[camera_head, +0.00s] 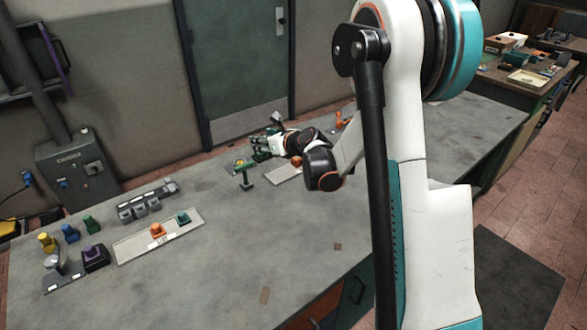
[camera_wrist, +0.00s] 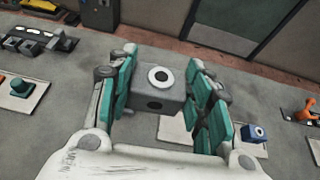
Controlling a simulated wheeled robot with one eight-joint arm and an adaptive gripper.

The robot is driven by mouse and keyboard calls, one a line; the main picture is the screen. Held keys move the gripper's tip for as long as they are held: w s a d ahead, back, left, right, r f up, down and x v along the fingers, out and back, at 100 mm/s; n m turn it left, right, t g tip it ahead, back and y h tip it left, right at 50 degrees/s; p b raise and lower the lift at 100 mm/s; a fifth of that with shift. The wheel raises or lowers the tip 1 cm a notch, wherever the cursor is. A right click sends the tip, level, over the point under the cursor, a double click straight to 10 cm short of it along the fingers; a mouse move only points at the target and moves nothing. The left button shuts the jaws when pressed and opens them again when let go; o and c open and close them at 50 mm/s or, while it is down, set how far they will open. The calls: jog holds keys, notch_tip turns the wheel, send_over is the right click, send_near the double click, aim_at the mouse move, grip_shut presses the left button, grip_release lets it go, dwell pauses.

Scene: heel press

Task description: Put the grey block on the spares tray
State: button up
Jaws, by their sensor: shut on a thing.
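The grey block (camera_wrist: 150,102), with a white ring around a dark centre on its top, is between the teal-padded fingers of my gripper (camera_wrist: 162,82) in the wrist view. The gripper is shut on it. In the head view my gripper (camera_head: 262,147) is over the far part of the bench, and the block cannot be made out there. A pale flat tray (camera_wrist: 176,130) shows below and behind the block in the wrist view, partly hidden by the fingers. I cannot tell which pale tray is the spares tray.
A blue block (camera_wrist: 255,134) sits right of the gripper. A long pale tray (camera_head: 133,246) holds an orange block (camera_head: 157,230) and a teal block (camera_head: 183,218). The bench's front middle is mostly clear.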

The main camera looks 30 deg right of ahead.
jog(key=b, duration=0.1)
send_over(278, 174)
jog(key=shift+m+h, duration=0.3)
notch_tip(278, 174, down, 19)
jog(key=b, duration=0.7)
jog(key=shift+w+d+f, duration=0.1)
jog(key=shift+w+f, duration=0.05)
jog(key=o, duration=1.3)
